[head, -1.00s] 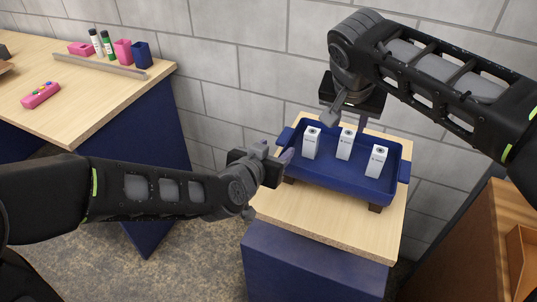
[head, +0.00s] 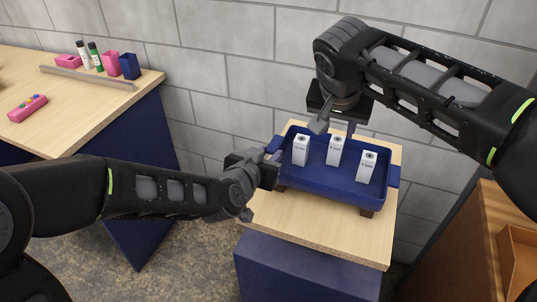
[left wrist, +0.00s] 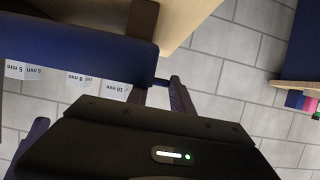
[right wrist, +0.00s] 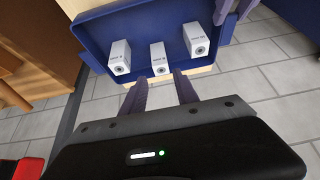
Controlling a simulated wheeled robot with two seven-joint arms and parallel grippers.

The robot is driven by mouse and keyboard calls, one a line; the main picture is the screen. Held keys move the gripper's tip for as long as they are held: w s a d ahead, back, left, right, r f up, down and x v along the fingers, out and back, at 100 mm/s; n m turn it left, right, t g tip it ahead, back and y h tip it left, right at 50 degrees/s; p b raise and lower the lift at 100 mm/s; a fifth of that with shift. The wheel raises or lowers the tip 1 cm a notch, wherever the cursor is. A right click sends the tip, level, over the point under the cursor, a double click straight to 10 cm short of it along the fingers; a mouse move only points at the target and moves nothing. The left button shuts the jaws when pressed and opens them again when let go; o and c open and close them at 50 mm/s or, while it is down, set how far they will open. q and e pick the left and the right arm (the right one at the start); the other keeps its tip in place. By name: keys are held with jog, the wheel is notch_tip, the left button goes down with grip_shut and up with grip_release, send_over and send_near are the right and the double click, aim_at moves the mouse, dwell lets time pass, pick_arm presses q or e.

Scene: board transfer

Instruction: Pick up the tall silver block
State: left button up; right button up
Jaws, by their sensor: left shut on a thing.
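Three upright pale silver-white blocks with small printed labels stand in the blue tray (head: 345,187): a left block (head: 300,150), a middle block (head: 335,151) and a right block (head: 367,167). They look alike in height; I cannot tell which is the tall one. They also show in the right wrist view, including the middle block (right wrist: 158,58). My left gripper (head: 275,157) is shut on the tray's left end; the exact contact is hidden. My right gripper (head: 336,127) is open and empty at the tray's far side, fingers apart (right wrist: 161,88).
The tray rests on dark supports on a wooden-topped blue stand (head: 310,235). A table (head: 90,105) at left holds a grey bar (head: 87,78), glue sticks, cups and a pink object (head: 27,108). A brown cabinet (head: 470,240) stands at right. A block wall is behind.

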pick_arm(q)
grip_shut()
pick_arm(e)
jog(key=shift+o, duration=0.2)
